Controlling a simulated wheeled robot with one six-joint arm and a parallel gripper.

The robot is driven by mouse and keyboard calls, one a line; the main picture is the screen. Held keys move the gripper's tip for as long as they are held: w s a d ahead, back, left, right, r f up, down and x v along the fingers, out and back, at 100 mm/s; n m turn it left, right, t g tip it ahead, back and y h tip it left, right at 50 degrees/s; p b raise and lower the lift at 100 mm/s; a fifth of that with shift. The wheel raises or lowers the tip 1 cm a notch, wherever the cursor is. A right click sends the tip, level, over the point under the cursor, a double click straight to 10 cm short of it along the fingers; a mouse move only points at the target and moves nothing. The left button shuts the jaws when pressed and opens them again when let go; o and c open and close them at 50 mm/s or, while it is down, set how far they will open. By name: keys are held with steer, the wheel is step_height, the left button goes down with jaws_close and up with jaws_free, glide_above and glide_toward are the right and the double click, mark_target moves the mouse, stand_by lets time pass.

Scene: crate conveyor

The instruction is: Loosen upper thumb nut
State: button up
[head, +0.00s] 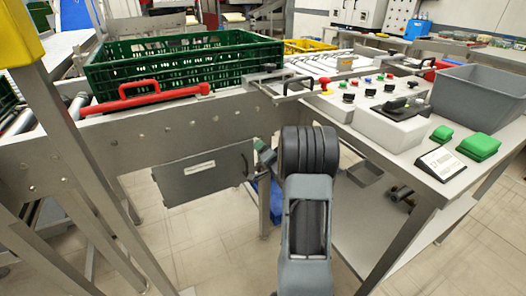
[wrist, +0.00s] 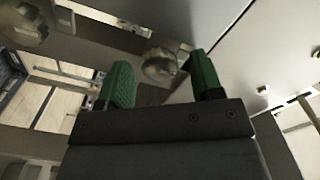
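My gripper (wrist: 160,62) is open in the wrist view, with its two green fingers spread. A round metallic thumb nut (wrist: 158,66) shows between and just past the fingertips; I see no finger closed on it. A second, similar round nut (wrist: 24,24) is at the upper left of the wrist view, clear of the fingers. I cannot tell for certain which of them is the upper one. In the head view my gripper (head: 263,150) is beside the right edge of the grey labelled panel (head: 200,180) under the conveyor. My arm hides most of it, and the nuts cannot be made out there.
A green crate (head: 180,65) sits on the conveyor above, behind a red handle (head: 150,96). A control table (head: 440,185) with a button box (head: 392,127) and a grey bin (head: 480,95) stands close on the right. Frame legs flank the panel.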

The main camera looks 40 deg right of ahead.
steer(key=c, duration=0.9)
steer(key=shift+a+n+b, duration=0.1)
steer(key=shift+n+b, duration=6.6)
steer(key=shift+n, duration=2.1)
